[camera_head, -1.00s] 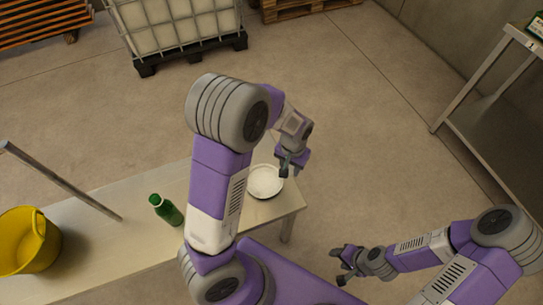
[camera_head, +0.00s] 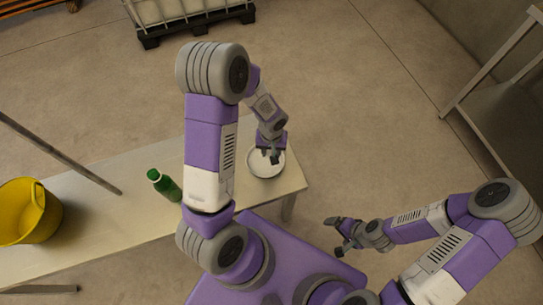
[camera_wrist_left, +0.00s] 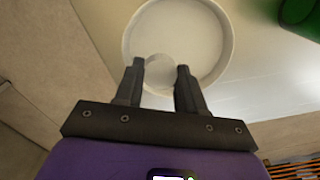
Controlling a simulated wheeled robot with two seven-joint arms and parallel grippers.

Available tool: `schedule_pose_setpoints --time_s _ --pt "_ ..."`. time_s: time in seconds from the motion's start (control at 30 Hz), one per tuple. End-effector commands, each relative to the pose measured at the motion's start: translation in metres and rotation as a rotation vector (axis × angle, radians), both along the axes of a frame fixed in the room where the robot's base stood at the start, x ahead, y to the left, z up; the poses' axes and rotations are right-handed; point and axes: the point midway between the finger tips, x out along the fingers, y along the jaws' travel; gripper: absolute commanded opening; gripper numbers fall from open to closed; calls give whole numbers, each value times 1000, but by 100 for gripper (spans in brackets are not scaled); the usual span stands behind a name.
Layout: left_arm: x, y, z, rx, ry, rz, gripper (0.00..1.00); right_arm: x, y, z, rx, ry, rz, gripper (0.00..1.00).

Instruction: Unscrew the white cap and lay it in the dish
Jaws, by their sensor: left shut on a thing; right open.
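My left gripper (camera_head: 271,156) is shut on the white cap (camera_wrist_left: 159,72), which shows between its fingertips in the left wrist view. The gripper is over the round white dish (camera_head: 260,171) at the right end of the table. The dish (camera_wrist_left: 224,30) also fills the top middle of the left wrist view, behind the cap; I cannot tell whether the cap touches it. The green bottle (camera_head: 166,186) stands on the table left of the dish. Part of the bottle (camera_wrist_left: 300,14) shows at the wrist view's top right. My right gripper (camera_head: 342,234) is open and empty, off the table.
A yellow bucket (camera_head: 28,212) is at the table's left. The pale table (camera_head: 110,213) is clear between bucket and bottle. A grey pole (camera_head: 60,152) slants across the left side. A metal shelf (camera_head: 500,125) stands at the right, beyond open floor.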

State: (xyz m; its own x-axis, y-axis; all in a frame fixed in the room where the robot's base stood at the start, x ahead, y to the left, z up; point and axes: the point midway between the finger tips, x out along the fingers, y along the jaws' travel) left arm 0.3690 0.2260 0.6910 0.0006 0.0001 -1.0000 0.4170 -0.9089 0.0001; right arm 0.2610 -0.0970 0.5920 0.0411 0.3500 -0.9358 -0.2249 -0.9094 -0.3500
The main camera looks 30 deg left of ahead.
Motion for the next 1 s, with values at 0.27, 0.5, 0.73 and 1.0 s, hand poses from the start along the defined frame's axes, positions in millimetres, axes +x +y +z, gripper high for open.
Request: schedule_pose_setpoints --time_s 0.27,0.5,0.73,1.0 --pt "0 0 -35 0 1 -2 2 0 0 -15 0 0 0 94" --pt "0 0 -34 0 0 -1 2 0 0 -14 0 0 0 94" --pt "0 0 -36 0 0 -1 50 0 0 -16 0 0 0 94" --pt "0 0 -35 0 0 -1 50 0 0 -15 0 0 0 94"
